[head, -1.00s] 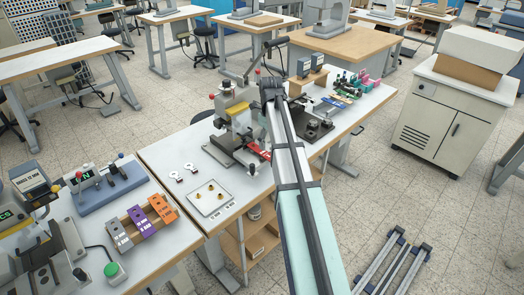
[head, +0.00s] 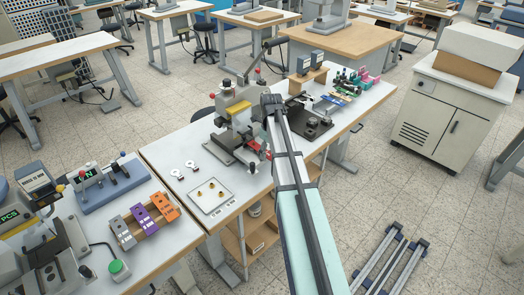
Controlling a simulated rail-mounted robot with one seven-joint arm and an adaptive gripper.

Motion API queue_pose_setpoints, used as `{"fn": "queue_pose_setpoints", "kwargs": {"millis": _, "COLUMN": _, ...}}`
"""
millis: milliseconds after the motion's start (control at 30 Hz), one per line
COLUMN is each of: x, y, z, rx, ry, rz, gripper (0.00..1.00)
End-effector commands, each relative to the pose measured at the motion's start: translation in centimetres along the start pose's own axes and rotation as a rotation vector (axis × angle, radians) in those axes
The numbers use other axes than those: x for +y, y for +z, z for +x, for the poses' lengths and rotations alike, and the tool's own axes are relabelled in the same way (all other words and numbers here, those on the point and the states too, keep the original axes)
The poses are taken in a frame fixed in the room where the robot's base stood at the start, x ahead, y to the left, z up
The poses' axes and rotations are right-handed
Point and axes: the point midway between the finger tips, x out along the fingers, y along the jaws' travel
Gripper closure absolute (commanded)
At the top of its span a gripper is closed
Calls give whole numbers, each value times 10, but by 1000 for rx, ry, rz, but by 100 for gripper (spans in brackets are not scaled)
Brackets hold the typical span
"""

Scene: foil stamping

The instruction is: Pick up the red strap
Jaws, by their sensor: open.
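A small red piece (head: 267,155), which looks like the red strap, shows at the right side of the stamping press (head: 236,120), close beside my arm. It is small and partly covered, so I cannot tell its full shape or how it lies. My arm reaches from the bottom of the head view up to the press and bends there. My gripper cannot be made out; the arm and the press area hide it. I cannot tell how far it is from the red piece.
Left of the press lie two small white tags and a white plate (head: 211,196) with brass pieces. A rack (head: 144,220) holds orange, purple and grey blocks. Right of my arm are a dark fixture (head: 312,122) and colourful strips (head: 338,97). The near table edge is close under my arm.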

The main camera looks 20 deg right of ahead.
Motion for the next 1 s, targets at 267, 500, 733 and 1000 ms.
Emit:
{"fn": "queue_pose_setpoints", "kwargs": {"millis": 267, "x": 0, "y": 0, "z": 1, "rx": 0, "ry": 0, "rz": 0, "gripper": 33}}
{"fn": "queue_pose_setpoints", "kwargs": {"millis": 500, "x": 0, "y": 0, "z": 4, "rx": 0, "ry": 0, "rz": 0, "gripper": 33}}
{"fn": "queue_pose_setpoints", "kwargs": {"millis": 733, "x": 0, "y": 0, "z": 5, "rx": 0, "ry": 0, "rz": 0, "gripper": 33}}
{"fn": "queue_pose_setpoints", "kwargs": {"millis": 1000, "x": 0, "y": 0, "z": 5, "rx": 0, "ry": 0, "rz": 0, "gripper": 79}}
